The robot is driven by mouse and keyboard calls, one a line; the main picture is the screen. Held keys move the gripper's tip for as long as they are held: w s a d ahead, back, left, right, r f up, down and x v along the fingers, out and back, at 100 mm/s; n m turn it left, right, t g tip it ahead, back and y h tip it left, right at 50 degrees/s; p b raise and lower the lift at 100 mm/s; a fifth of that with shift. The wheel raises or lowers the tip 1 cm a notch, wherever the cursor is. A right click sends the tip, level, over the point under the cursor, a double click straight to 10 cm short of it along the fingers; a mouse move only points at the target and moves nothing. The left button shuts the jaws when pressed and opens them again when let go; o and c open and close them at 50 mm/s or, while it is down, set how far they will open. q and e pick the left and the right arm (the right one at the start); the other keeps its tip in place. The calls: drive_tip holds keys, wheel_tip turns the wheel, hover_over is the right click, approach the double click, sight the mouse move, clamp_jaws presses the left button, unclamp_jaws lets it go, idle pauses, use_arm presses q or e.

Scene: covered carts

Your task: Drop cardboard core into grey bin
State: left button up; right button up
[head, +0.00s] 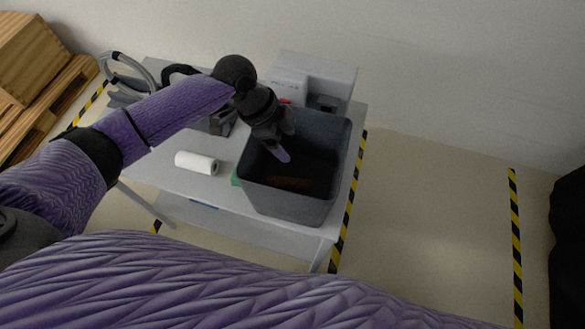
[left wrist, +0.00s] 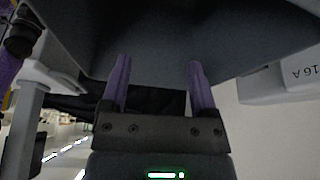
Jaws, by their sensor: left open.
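The grey bin (head: 292,202) stands on the right part of a pale cart, open at the top. A brown thing (head: 289,182), which looks like the cardboard core, lies on the bin's dark floor; its exact shape is hard to tell. My left gripper (head: 281,154) points down into the bin's mouth, above and apart from the brown thing. In the left wrist view its two purple fingers (left wrist: 157,68) are spread with nothing between them, and the dark bin wall (left wrist: 170,35) is close in front of them. My right gripper is not in view.
A white roll (head: 196,162) lies on the cart (head: 148,172) left of the bin, with a bit of green beside the bin. A grey-white machine (head: 330,75) stands behind the bin. Wooden pallets (head: 40,110) are far left. The floor right of the cart is clear between striped tapes.

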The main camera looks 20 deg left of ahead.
use_arm(q)
drive_tip(key=v, duration=0.9)
drive_tip(key=shift+r+p, duration=0.2)
drive_tip(key=shift+p, duration=0.25)
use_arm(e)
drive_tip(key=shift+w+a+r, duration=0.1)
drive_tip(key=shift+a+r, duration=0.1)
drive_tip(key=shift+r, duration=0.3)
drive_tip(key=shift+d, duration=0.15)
use_arm(q)
drive_tip(key=shift+a, duration=0.1)
